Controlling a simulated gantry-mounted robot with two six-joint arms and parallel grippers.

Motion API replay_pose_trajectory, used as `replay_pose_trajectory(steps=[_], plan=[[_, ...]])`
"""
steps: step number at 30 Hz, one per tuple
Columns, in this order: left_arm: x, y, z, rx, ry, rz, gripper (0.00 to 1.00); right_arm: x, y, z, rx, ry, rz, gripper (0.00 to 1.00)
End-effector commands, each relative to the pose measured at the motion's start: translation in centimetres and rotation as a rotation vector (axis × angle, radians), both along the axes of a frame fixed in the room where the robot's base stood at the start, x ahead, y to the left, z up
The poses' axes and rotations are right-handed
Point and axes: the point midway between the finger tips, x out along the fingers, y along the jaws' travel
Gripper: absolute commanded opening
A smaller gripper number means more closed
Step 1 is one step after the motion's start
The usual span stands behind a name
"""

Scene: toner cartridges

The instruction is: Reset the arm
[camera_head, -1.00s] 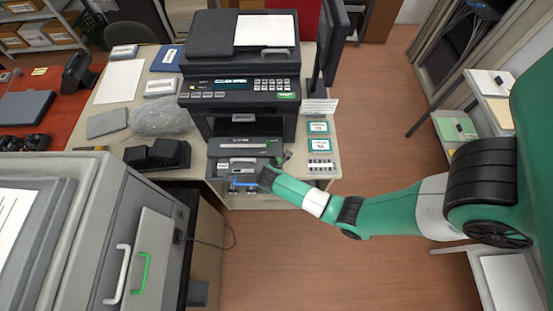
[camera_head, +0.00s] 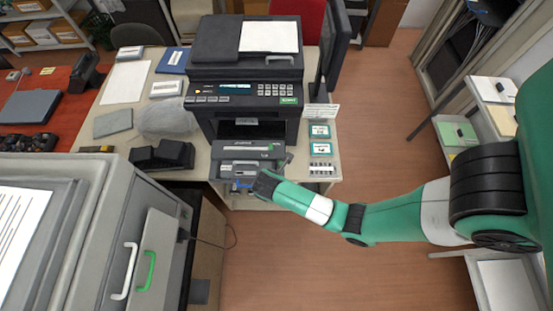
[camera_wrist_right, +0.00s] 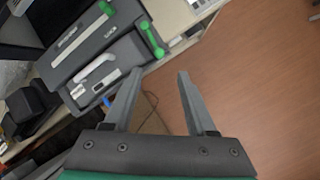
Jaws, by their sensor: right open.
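My right arm comes in from the right in the head view. Its gripper (camera_head: 252,184) is in front of the printer's lower front, and its fingers are hard to make out there. In the right wrist view the right gripper (camera_wrist_right: 155,85) is open, with nothing between its two fingers. The printer (camera_head: 245,92) stands on the desk. Its front unit (camera_head: 240,152) sticks out below the printer body. In the wrist view that front unit (camera_wrist_right: 100,60) shows a green handle, a green strip and a white lever, just beyond the left finger. My left gripper is not in view.
A large grey cabinet (camera_head: 110,215) with white and green handles is at the lower left. The wooden floor (camera_head: 330,260) is clear.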

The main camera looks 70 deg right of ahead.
Motion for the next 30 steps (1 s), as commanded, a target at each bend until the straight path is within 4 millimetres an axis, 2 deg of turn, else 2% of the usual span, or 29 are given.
replay_pose_trajectory(steps=[3,6,23,26,29,30], plan=[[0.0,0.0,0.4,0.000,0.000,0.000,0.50,0.0,0.7,1.5,0.000,-0.002,0.001,0.56],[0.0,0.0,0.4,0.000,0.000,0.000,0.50,0.0,0.9,1.8,0.001,-0.001,0.001,0.56],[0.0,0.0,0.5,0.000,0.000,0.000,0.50,-0.1,0.9,2.0,0.001,0.000,0.001,0.56],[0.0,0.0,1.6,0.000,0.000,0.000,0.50,1.1,1.0,3.8,0.000,-0.025,0.006,0.56],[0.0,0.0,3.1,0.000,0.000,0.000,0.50,4.6,1.2,8.1,-0.003,-0.111,0.015,0.56],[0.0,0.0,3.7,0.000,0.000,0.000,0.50,6.2,0.9,10.5,-0.023,-0.162,0.010,0.56]])
